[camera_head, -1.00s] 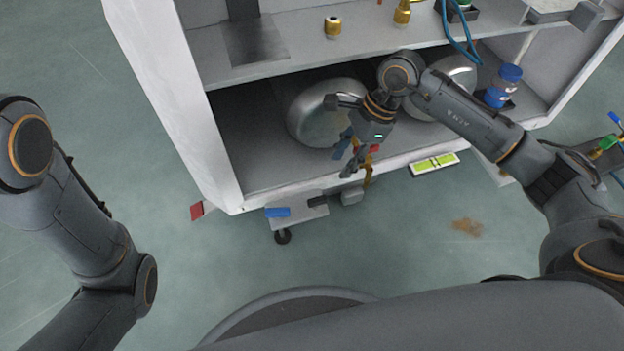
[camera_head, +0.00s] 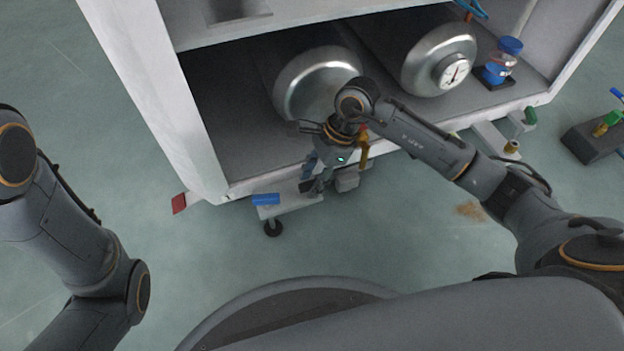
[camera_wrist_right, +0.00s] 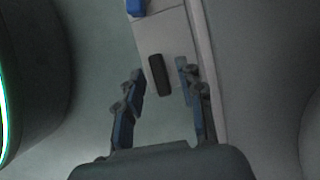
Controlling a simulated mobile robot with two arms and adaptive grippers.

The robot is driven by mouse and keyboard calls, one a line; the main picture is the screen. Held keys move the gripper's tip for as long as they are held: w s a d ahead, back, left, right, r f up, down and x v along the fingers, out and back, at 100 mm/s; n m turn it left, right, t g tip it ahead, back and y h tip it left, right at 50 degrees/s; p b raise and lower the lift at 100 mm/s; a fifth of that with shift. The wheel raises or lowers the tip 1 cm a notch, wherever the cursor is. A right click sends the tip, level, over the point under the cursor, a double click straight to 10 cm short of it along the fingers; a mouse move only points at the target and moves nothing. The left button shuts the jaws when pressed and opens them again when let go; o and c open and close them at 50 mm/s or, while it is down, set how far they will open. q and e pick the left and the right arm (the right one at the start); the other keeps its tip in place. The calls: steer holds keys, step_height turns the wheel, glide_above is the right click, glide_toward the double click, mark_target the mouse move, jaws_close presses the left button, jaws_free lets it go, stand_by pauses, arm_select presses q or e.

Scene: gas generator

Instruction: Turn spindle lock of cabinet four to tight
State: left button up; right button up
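The white cabinet (camera_head: 190,110) fills the top of the head view; no number shows on it. A pale outrigger plate (camera_head: 290,200) juts from its front lower edge, with a blue piece (camera_head: 266,199) at its outer end. A short dark bar, probably the spindle lock handle, is on the plate and shows in the right wrist view (camera_wrist_right: 159,75). My right gripper (camera_head: 313,187) is above it, fingers pointing down. In the wrist view the open fingers (camera_wrist_right: 160,80) stand to either side of the bar, apart from it. My left gripper is out of view.
Two silver tanks (camera_head: 318,84) lie on the cabinet's lower shelf, the right one with a dial gauge (camera_head: 453,70). A blue-capped jar (camera_head: 500,65) stands right of them. A second plate (camera_head: 490,140) juts out at the right. A caster (camera_head: 272,228) is under the left plate.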

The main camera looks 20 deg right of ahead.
steer(key=shift+c, duration=0.2)
jaws_close()
steer(key=shift+r, duration=0.1)
